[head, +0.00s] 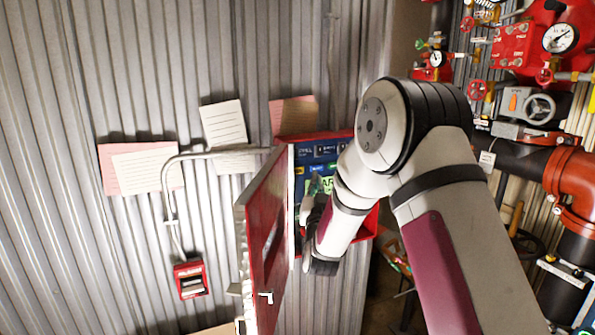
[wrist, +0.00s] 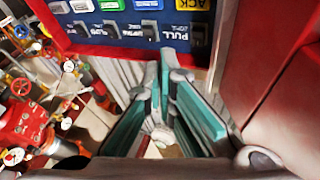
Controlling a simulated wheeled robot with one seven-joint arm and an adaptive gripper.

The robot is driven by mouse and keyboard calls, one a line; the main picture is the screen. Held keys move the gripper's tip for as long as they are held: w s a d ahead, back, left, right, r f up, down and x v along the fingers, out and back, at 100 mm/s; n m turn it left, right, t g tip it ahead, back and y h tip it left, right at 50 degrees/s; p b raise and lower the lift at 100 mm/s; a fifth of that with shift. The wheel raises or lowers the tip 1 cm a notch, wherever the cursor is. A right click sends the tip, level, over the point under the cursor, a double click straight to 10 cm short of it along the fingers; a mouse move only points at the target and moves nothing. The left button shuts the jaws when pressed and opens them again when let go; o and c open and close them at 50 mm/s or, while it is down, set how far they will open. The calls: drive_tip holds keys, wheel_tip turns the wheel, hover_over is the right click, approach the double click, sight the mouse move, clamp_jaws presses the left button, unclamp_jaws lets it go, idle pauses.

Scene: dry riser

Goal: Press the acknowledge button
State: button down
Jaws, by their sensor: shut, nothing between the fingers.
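The blue control panel (head: 325,150) sits inside a red wall box whose door (head: 268,240) is swung open toward me. In the wrist view the panel (wrist: 110,28) fills the upper part, with a row of dark switches under lit labels. A yellow button marked "ACK" (wrist: 192,4) is at the top edge, partly cut off. My gripper (wrist: 164,58) is shut and empty, its tips pointing up at the panel's lower edge, below the yellow button. I cannot tell whether the tips touch it. In the head view my arm hides much of the panel and the yellow button.
The red door (wrist: 285,100) stands close on the right of my gripper in the wrist view. A red call point (head: 190,279) and paper notices (head: 142,167) are on the corrugated wall. Red pipes, valves and gauges (head: 560,38) crowd the right side.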

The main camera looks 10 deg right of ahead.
sight(303, 172)
drive_tip(key=shift+w, duration=0.1)
drive_tip(key=shift+w+a+b, duration=0.3)
drive_tip(key=shift+w+b, duration=0.6)
drive_tip(key=shift+w, duration=0.5)
drive_tip(key=shift+w+a+b, duration=0.25)
drive_tip(key=shift+w+b, duration=0.6)
drive_tip(key=shift+w, duration=0.6)
drive_tip(key=shift+w+a+b, duration=0.3)
drive_tip(key=shift+w+b, duration=0.6)
drive_tip(key=shift+w, duration=0.5)
drive_tip(key=shift+w, duration=0.1)
drive_tip(key=shift+w+a+b, duration=0.1)
drive_tip(key=shift+w+b, duration=0.2)
drive_tip(key=shift+b, duration=0.05)
drive_tip(key=shift+w+a+b, duration=0.15)
drive_tip(key=shift+w+b, duration=0.2)
drive_tip(key=shift+w, duration=0.2)
drive_tip(key=shift+s, duration=0.15)
drive_tip(key=shift+s+d+p, duration=0.25)
drive_tip(key=shift+s+p, duration=0.25)
drive_tip(key=shift+s, duration=0.35)
